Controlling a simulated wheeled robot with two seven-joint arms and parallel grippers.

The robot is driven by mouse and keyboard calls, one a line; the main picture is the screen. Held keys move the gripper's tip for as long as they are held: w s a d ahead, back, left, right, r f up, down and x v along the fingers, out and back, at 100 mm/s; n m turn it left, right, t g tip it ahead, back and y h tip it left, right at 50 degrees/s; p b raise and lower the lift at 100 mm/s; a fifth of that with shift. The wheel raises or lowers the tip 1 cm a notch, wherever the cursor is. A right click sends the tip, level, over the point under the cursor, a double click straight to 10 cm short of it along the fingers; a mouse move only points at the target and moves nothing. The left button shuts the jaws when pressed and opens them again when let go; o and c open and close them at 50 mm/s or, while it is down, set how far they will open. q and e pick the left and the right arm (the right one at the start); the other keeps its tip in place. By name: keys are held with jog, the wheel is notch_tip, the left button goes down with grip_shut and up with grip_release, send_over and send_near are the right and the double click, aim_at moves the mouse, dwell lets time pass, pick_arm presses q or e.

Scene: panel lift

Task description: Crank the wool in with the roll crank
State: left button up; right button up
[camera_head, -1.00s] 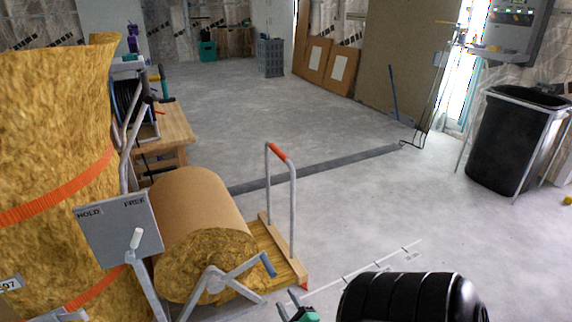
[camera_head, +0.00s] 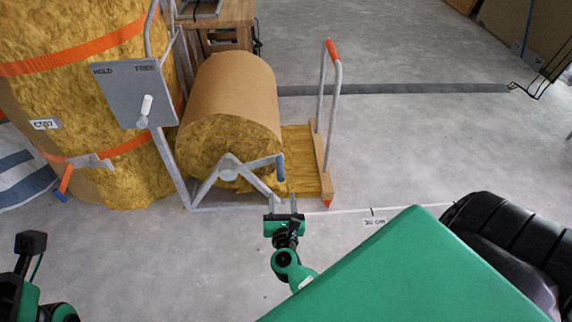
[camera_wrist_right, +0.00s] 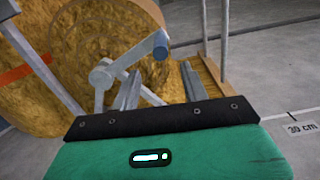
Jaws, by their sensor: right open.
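The wool roll (camera_head: 232,95), brown-backed with yellow wool at its end, sits in a grey frame. A flat strip of wool (camera_head: 301,160) lies at the roll's right. My right gripper (camera_head: 283,200) is open just below the blue handle. In the right wrist view its fingers (camera_wrist_right: 160,70) point toward the blue handle (camera_wrist_right: 161,45), with nothing seen between them. Part of my left arm shows at the lower left; its fingers are not visible.
A grey plate (camera_head: 133,92) marked HOLD and FREE carries a white-knobbed lever, left of the roll. A tall strapped wool bale (camera_head: 90,110) stands behind it. A red-topped hoop (camera_head: 334,85) rises at the strip's right.

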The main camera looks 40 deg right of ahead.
aim_at(280, 171)
jog(key=b+x, duration=0.1)
jog(key=x, duration=1)
jog(key=shift+w+d+b, duration=0.25)
jog(key=shift+d+b, duration=0.05)
jog(key=shift+b, duration=0.1)
jog(key=shift+c, duration=0.3)
grip_shut()
